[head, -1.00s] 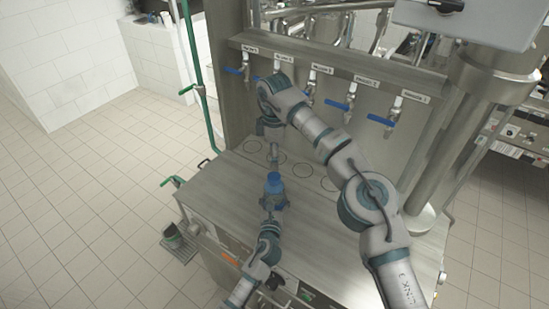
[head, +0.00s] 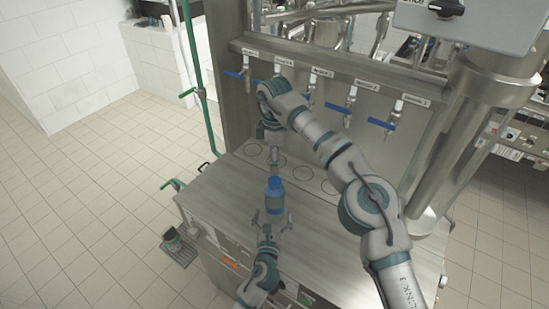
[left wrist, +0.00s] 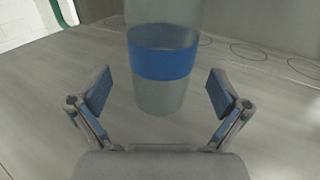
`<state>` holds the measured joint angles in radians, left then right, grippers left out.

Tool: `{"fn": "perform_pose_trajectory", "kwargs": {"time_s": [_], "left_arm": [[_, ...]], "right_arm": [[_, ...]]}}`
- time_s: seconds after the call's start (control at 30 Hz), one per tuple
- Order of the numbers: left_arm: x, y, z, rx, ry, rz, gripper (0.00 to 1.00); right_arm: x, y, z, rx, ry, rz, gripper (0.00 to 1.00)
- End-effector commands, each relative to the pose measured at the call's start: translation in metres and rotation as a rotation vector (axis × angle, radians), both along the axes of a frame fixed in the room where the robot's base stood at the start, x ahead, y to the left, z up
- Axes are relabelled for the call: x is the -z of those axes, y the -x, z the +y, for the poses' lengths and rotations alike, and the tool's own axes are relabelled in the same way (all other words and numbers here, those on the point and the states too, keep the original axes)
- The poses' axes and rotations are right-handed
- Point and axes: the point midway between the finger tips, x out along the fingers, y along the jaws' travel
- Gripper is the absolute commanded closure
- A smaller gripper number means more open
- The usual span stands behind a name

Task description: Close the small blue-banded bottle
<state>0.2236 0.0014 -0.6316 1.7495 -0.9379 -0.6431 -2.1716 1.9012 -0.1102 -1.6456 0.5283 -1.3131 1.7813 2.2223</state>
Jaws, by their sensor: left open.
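The small blue-banded bottle (head: 274,204) stands upright on the steel worktop, with a blue top in the head view. In the left wrist view the bottle (left wrist: 160,95) is grey with a wide blue band; its upper end is out of frame. My left gripper (head: 271,219) is open and empty, just in front of the bottle. The left wrist view shows its fingers (left wrist: 158,92) spread to either side, clear of the bottle. My right gripper (head: 272,155) points down just above and behind the bottle's top; its fingers are too small to read. I cannot tell whether it touches the top.
A row of labelled taps with blue handles (head: 345,107) runs along the back panel. Ring marks (head: 303,172) lie on the worktop (head: 225,195) below them. The worktop is clear left and right of the bottle. A green pipe (head: 199,90) stands at the left edge.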

Motion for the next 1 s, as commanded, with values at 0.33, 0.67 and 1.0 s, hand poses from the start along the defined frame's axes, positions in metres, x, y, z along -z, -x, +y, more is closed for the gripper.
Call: {"fn": "perform_pose_trajectory", "kwargs": {"time_s": [0.33,0.67,1.0], "left_arm": [[0.001,0.053,0.006,0.000,0.000,0.001,0.00],[0.001,0.058,0.007,-0.001,0.000,0.001,0.00],[-0.006,0.058,0.007,-0.001,0.000,-0.001,0.00]], "right_arm": [[0.001,-0.001,0.000,0.000,0.000,0.001,0.27],[0.001,-0.001,0.000,0.000,0.000,0.001,0.27],[-0.007,0.000,0.000,0.000,0.000,-0.001,0.27]]}}
